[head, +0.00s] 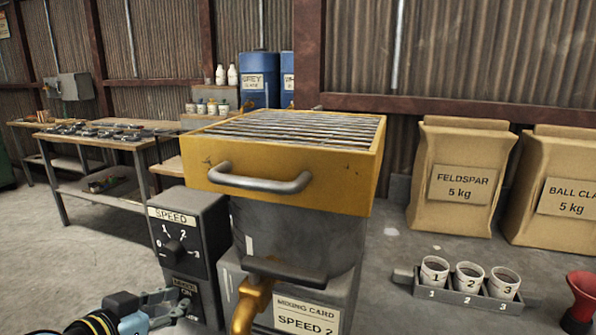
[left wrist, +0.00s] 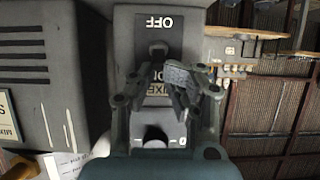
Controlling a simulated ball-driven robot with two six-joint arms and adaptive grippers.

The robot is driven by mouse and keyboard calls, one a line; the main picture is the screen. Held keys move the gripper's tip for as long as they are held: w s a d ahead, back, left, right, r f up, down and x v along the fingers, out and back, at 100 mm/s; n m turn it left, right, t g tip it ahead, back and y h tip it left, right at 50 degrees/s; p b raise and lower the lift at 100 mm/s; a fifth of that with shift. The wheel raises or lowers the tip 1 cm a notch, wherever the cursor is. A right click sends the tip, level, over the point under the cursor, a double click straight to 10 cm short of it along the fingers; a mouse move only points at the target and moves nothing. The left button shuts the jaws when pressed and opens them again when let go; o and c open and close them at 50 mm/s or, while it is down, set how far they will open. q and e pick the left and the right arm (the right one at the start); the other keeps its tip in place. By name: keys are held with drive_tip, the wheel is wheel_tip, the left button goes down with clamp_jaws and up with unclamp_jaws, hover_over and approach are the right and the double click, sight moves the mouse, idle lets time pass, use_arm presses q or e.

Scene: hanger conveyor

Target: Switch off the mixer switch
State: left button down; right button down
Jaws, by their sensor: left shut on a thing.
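The grey control box (head: 206,222) stands left of the mixer (head: 295,240), with a SPEED dial (head: 174,247) above a MIXER ON label. The dark mixer switch (left wrist: 158,48) shows in the left wrist view between the ON and OFF labels; the picture is upside down there. My left gripper (left wrist: 166,72) is shut on the switch, its fingers covering part of it. In the head view the left gripper (head: 178,300) is low in front of the box and hides its lower part. I cannot tell which way the lever points. My right gripper is not in view.
The mixer's yellow grated hopper (head: 290,196) with a handle rises right of the box. Numbered cups (head: 468,275) stand in a rack on the right, before paper sacks (head: 460,180). A workbench (head: 100,140) stands at the back left.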

use_arm(q)
drive_tip(key=shift+s+d+f, duration=0.15)
drive_tip(key=shift+f, duration=0.35)
drive_tip(key=shift+s, duration=0.15)
drive_tip(key=shift+s+a+r, duration=0.15)
drive_tip(key=shift+s+a, duration=0.1)
drive_tip(key=shift+s, duration=0.3)
drive_tip(key=p+v, duration=0.1)
drive_tip(key=v, duration=0.1)
drive_tip(key=shift+s+r, duration=0.15)
drive_tip(key=shift+s, duration=0.2)
drive_tip(key=shift+a+p+v, duration=0.2)
drive_tip(key=shift+p+v, duration=0.4)
drive_tip(key=shift+v, duration=0.95)
